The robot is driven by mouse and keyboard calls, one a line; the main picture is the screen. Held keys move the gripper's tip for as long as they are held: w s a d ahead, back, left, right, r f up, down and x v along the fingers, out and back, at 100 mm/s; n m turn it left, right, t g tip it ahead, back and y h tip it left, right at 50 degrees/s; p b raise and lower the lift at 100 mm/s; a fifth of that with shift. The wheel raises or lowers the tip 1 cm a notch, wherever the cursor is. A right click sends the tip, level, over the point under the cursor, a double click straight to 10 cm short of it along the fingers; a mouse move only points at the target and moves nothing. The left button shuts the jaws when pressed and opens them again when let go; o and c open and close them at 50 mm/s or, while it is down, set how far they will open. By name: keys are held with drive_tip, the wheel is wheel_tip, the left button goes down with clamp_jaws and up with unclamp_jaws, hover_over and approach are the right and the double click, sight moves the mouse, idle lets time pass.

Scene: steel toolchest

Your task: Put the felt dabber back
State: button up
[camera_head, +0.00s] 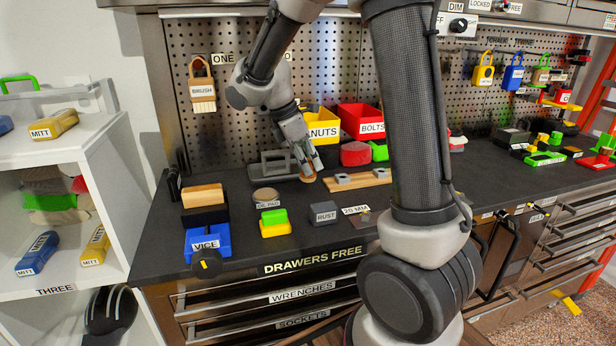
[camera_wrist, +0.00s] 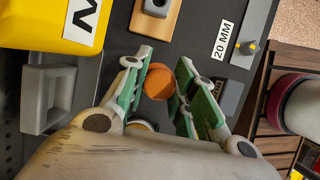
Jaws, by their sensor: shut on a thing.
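My gripper (camera_head: 308,176) is shut on a round orange-brown piece, which I take to be the felt dabber (camera_wrist: 160,82). It sits between the green-padded fingers in the wrist view. In the head view only a small brown part shows at the fingertips, above the dark bench. I cannot tell whether it touches the bench. A round tan pad (camera_head: 265,194) labelled OIL PAD lies on the bench to the left of my gripper. A pale round edge (camera_wrist: 141,127) shows behind the fingers in the wrist view, partly hidden.
A wooden strip with grey blocks (camera_head: 358,180) lies just right of my gripper. A grey handled tool (camera_head: 272,165) stands behind. Yellow (camera_head: 319,126) and red bins (camera_head: 361,121) are at the back. A green-yellow block (camera_head: 275,222) and grey RUST block (camera_head: 323,212) stand in front.

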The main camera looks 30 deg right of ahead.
wheel_tip(320, 180, down, 4)
drive_tip(key=shift+w+f, duration=0.2)
drive_tip(key=shift+f, duration=0.1)
drive_tip(key=shift+f, duration=0.15)
drive_tip(key=o, duration=0.9)
drive_tip(key=v, duration=1.2)
drive_tip(key=shift+d+r, duration=0.1)
drive_tip(key=shift+r, duration=0.15)
